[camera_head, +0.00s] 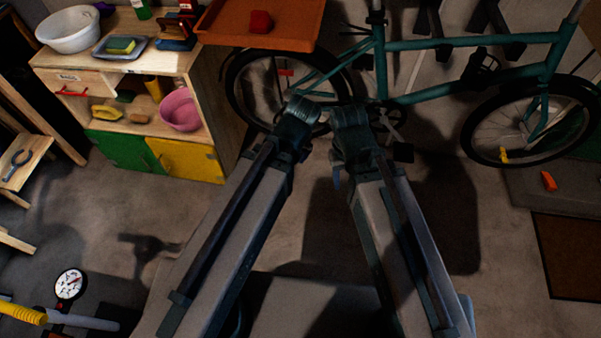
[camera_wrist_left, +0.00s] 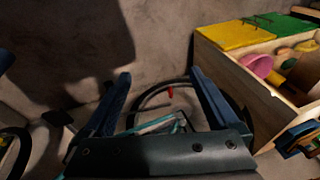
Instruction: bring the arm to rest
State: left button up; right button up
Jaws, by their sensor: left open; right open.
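My two arms rise from the bottom of the head view and bend at joints close together near its middle. Of my right gripper (camera_head: 338,178), only a small bluish part shows beside the right arm; the rest is hidden behind the arm. I cannot make out my left gripper in the head view. In the left wrist view, my left gripper (camera_wrist_left: 160,74) has its two blue fingers spread wide apart. Nothing is held between them; floor and part of a bicycle wheel show beyond.
A teal bicycle (camera_head: 455,42) stands behind the arms. An orange tray (camera_head: 290,27) holds a red object (camera_head: 261,22). A wooden cabinet (camera_head: 208,110) with a pink bowl (camera_head: 180,110) stands left. A dial gauge (camera_head: 70,285) is lower left. An orange item (camera_head: 548,181) lies right.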

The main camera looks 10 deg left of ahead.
pick_arm(q)
jog(key=s+d+m+g+h, duration=0.1)
jog(key=s+d+m+g, duration=0.1)
jog(key=s+d, duration=0.2)
jog(key=shift+s+d+f+g, duration=0.15)
jog(key=shift+s+f+g, duration=0.25)
jog(key=shift+s, duration=0.65)
notch_tip(320, 180, up, 10)
jog(key=p, duration=1)
